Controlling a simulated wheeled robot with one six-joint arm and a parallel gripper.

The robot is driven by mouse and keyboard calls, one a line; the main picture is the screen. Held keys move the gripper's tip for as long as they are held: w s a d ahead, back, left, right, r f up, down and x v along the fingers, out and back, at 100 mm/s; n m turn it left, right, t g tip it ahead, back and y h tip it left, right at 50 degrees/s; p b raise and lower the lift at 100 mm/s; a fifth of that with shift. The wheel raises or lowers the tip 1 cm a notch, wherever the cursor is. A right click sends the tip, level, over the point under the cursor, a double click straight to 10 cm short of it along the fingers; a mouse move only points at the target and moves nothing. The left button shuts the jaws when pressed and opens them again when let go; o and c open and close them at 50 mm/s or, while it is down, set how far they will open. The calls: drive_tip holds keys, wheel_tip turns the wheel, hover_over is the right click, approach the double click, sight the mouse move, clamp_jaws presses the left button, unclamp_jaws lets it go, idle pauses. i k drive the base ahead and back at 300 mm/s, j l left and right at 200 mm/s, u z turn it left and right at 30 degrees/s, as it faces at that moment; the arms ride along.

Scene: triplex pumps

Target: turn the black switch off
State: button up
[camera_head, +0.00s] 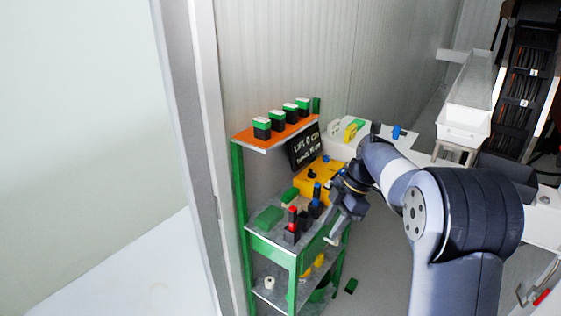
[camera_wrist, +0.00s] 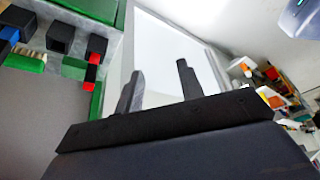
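A yellow box (camera_head: 306,188) stands at the back of the green shelf unit's middle shelf, partly hidden by my wrist. A small dark knob (camera_head: 312,173) shows on its top; I cannot tell whether it is the black switch or how it is set. My gripper (camera_head: 335,237) hangs at the right front edge of that shelf, apart from the yellow box. In the wrist view, the two dark fingers of my gripper (camera_wrist: 160,85) stand apart with nothing between them. No switch can be made out in the wrist view.
The green shelf (camera_head: 239,185) has an orange top (camera_head: 270,137) with several green-and-black blocks. A red-topped black block (camera_head: 292,226), a blue-topped dark block (camera_head: 316,205) and a green block (camera_head: 268,217) stand on the middle shelf. A black sign (camera_head: 303,148) hangs above. A white wall edge (camera_head: 205,130) is left.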

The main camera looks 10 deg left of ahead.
sight(311, 174)
drive_tip(key=i+l+u, duration=0.1)
drive_tip(key=i, duration=0.4)
drive_tip(key=i+l+u, duration=0.15)
drive_tip(key=i, duration=0.35)
drive_tip(key=i+l+u, duration=0.1)
drive_tip(key=i+l, duration=0.25)
drive_tip(key=i, duration=0.15)
